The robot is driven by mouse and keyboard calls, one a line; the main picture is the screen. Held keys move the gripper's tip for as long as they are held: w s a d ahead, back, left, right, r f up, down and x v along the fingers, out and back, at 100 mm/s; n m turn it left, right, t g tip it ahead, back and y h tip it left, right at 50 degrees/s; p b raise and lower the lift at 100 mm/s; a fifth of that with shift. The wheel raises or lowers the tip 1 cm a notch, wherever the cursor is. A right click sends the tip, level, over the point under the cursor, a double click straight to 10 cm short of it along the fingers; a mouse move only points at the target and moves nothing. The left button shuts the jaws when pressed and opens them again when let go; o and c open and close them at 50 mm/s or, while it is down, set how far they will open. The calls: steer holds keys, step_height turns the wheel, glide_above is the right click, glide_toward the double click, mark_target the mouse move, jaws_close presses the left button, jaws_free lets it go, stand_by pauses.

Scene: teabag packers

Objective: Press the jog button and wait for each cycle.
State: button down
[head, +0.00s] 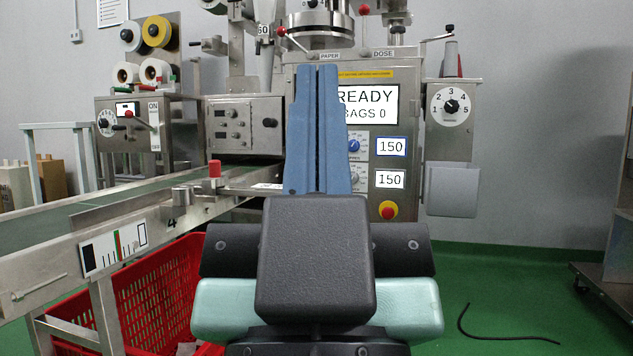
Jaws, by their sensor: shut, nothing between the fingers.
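The teabag packer (408,212) stands ahead, a steel cabinet with a screen (378,106) that reads READY and BAGS 0, its left edge covered by my fingers. My gripper (318,68) is shut and empty, its two blue fingers side by side in front of the cabinet. A blue knob (354,146) and a pale knob (358,180) sit right of the fingers, each beside a 150 readout. A red button on a yellow base (388,210) is below them. I cannot make out a button marked jog; my fingers and wrist hide part of the panel.
A numbered dial box (450,107) and grey bin (452,192) are right.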

stand_by(0.3)
step_height(320, 180, up, 32)
steer(key=p, duration=3.2)
